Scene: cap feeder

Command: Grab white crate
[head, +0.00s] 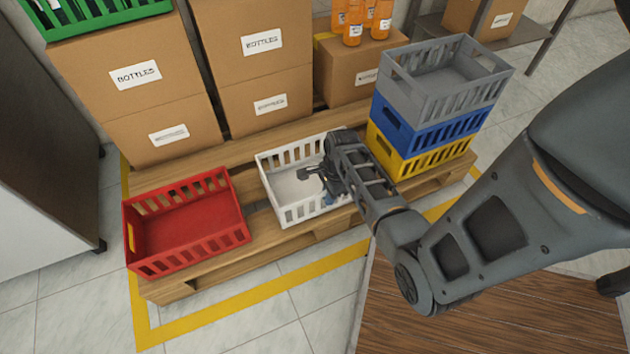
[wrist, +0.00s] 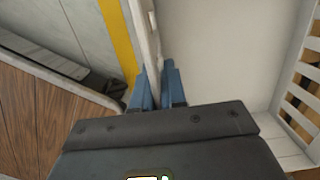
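The white crate (head: 283,209) sits on the wooden pallet, between the red crate and the stacked crates. It is upright and looks empty. My gripper (head: 328,198) is at the crate's near right side, and my arm hides part of that side. In the wrist view, the two blue fingers of my gripper (wrist: 158,84) stand on either side of the white crate's thin wall (wrist: 151,38), close together with the wall pinched between them. The crate's pale floor (wrist: 225,50) and slatted far wall show to the right.
A red crate (head: 185,262) stands to the left on the pallet (head: 262,238). Grey (head: 450,95), blue (head: 398,138) and yellow (head: 405,170) crates are stacked close on the right. Cardboard boxes (head: 140,85) stand behind. Tiled floor (head: 290,330) lies in front.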

